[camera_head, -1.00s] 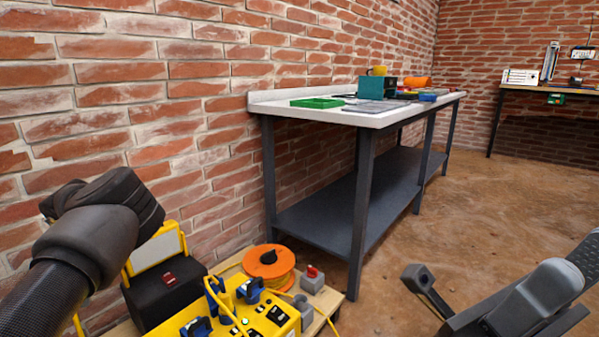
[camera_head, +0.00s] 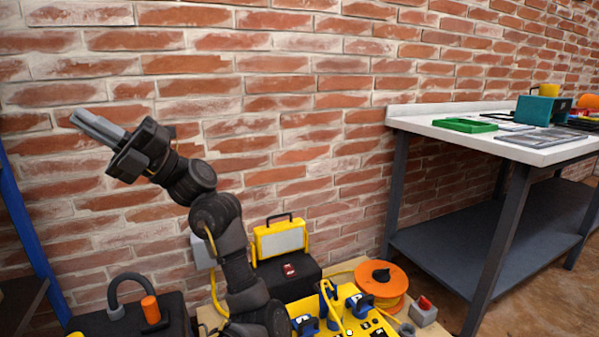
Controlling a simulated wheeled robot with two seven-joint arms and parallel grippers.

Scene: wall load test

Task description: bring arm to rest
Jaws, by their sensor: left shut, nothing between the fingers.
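My left arm rises from the bottom of the head view and bends to the upper left. My left gripper (camera_head: 97,127) is at its end, in front of the brick wall (camera_head: 300,110). Its two grey fingers lie side by side, shut, with nothing between them, and point to the upper left. I cannot tell how far the fingertips are from the wall. My right gripper is not in view.
Below stand a yellow work lamp (camera_head: 281,240), a yellow box with blue sockets (camera_head: 345,312), an orange cable reel (camera_head: 381,285) and a black case with a grey hose (camera_head: 125,318). A workbench (camera_head: 440,112) stands right. A blue post (camera_head: 30,225) stands left.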

